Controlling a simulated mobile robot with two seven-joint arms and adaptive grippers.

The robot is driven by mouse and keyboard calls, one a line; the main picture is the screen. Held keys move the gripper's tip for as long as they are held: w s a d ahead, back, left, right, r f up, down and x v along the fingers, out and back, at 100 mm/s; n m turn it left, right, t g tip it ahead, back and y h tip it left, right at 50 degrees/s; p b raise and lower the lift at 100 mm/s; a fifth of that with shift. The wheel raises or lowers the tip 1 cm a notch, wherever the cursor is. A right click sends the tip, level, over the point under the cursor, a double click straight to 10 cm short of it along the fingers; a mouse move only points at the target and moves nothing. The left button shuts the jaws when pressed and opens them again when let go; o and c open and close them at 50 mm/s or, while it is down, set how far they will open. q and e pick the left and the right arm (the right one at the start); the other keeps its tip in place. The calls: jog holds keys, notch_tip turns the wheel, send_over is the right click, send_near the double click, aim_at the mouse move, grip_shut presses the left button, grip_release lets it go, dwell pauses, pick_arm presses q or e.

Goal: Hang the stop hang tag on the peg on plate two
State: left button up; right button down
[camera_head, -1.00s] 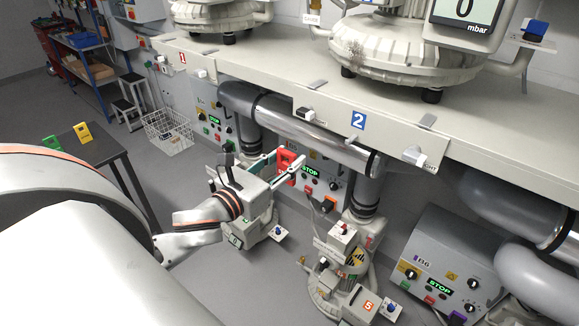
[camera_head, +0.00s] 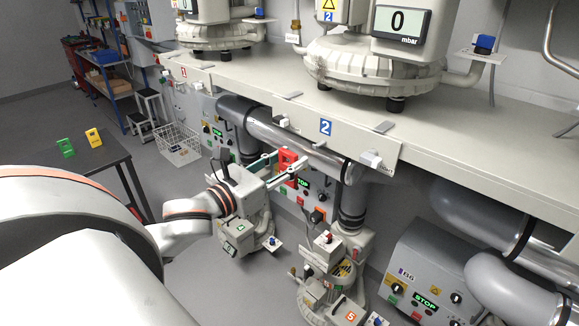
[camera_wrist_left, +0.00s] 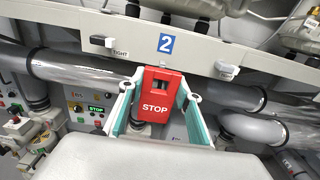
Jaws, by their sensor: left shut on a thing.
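The red stop hang tag (camera_head: 287,157) is held upright between the fingers of my left gripper (camera_head: 282,168). In the left wrist view the tag (camera_wrist_left: 157,97) faces me, with "STOP" in white and a dark slot near its top. Plate two (camera_head: 347,143) is the pale front panel with the blue "2" sign; the plate (camera_wrist_left: 192,55) also spans the wrist view. A small pale peg (camera_head: 321,145) juts out just below the sign. The tag is left of and lower than the peg in the head view, apart from it. My right gripper is out of view.
A shiny pipe (camera_head: 290,140) runs just under the plate, behind the tag. A white switch (camera_head: 370,158) and a dark-ended one (camera_head: 281,121) flank the peg. A control box (camera_head: 430,275) stands lower right. Green (camera_head: 65,147) and yellow (camera_head: 92,137) tags stand on a dark table.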

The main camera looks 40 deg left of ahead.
pick_arm(q)
jog(key=shift+d+r, duration=0.2)
jog(key=shift+d, duration=0.1)
dwell(0.4)
